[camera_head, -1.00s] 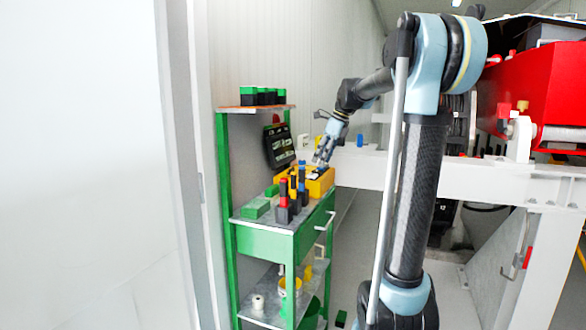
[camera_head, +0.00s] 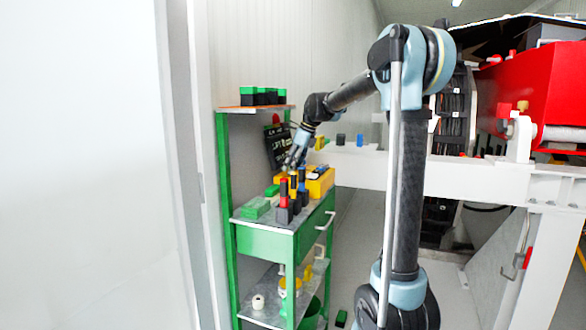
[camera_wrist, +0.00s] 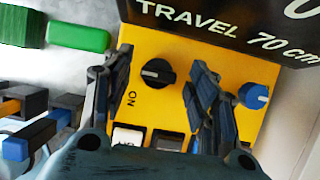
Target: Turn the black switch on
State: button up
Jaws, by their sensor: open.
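The black switch (camera_wrist: 158,73) is a round knob with a white pointer mark on the yellow control box (camera_wrist: 205,50), with "ON" printed beside it. In the wrist view it lies between the two open fingers of my gripper (camera_wrist: 160,88), with clear gaps on both sides. I cannot tell how far the fingertips are above the box. In the head view my gripper (camera_head: 293,162) is over the left part of the yellow box (camera_head: 318,188) on the green workbench, and the switch is too small to make out there.
A blue knob (camera_wrist: 254,96) sits right of the fingers. White and dark buttons (camera_wrist: 128,137) lie near the gripper base. A black sign (camera_wrist: 235,20) stands behind the box. A green object (camera_wrist: 78,37) and several dark-handled tools (camera_wrist: 45,130) are at left.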

jog(key=shift+f, duration=0.15)
jog(key=c, duration=1.1)
jog(key=shift+o, duration=0.2)
jog(key=shift+w, duration=0.1)
jog(key=n+g, duration=0.1)
jog(key=n, duration=0.2)
jog(key=n+g, duration=0.1)
jog(key=n, duration=0.2)
jog(key=shift+w+g, duration=0.2)
jog(key=shift+g, duration=0.1)
jog(key=n+g, duration=0.1)
jog(key=n, duration=0.4)
jog(key=shift+w+a+n+g+h, duration=0.1)
jog(key=shift+w+n+g+h, duration=0.05)
jog(key=shift+n+g+h, duration=0.25)
jog(key=o, duration=1.1)
jog(key=shift+c, duration=0.2)
